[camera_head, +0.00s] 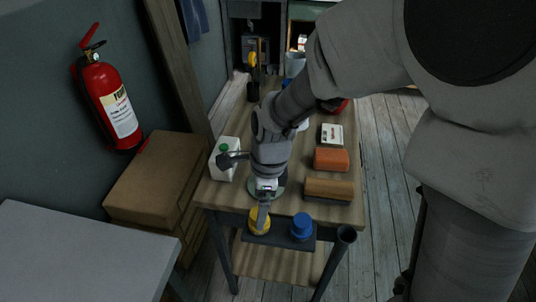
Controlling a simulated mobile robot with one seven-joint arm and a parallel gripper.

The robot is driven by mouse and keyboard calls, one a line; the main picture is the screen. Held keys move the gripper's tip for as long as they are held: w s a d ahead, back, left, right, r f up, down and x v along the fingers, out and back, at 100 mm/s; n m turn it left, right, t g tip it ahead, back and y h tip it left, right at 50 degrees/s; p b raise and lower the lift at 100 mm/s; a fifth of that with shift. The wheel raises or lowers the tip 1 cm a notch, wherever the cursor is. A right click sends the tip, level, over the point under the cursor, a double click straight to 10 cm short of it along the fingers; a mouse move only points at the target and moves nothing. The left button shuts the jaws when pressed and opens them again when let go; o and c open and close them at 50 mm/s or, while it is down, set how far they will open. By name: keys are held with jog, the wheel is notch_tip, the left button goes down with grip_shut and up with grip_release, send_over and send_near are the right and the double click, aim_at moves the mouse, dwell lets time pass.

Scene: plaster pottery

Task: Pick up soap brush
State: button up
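My gripper (263,216) points down at the near edge of the wooden table, in front of a yellow round thing (258,229) or touching it; I cannot tell which. It is too small and side-on to tell whether the fingers are open or shut. I cannot say for sure which thing is the soap brush. A brown block with a darker underside (329,188) lies on the table to the right, and an orange block (331,159) lies behind it. My arm hides the middle of the table.
A blue-capped thing (302,227) stands on a dark ledge (275,241) at the table's front. A white container (223,158) stands left of my wrist. Cardboard boxes (155,180) and a grey tabletop (80,255) are at left. Wooden floor (385,150) is clear at right.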

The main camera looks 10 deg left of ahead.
jog(key=f, duration=0.2)
jog(key=f+b, duration=0.1)
jog(key=f, duration=0.2)
jog(key=shift+s+a+f, duration=0.15)
jog(key=shift+a, duration=0.05)
jog(key=c, duration=1.5)
jog(key=shift+o, duration=0.2)
jog(key=shift+r, duration=0.5)
jog(key=r, duration=0.2)
jog(key=r+p, duration=0.1)
jog(key=r, duration=0.1)
jog(key=shift+d, duration=0.25)
jog(key=d+r, duration=0.2)
jog(key=d, duration=0.1)
jog(key=d+r+p, duration=0.1)
jog(key=d+r, duration=0.1)
jog(key=d, duration=0.2)
jog(key=s+d+r, duration=0.1)
jog(key=d+r, duration=0.1)
jog(key=d, duration=0.2)
jog(key=shift+s, duration=0.1)
jog(key=o, duration=0.7)
jog(key=c, duration=0.5)
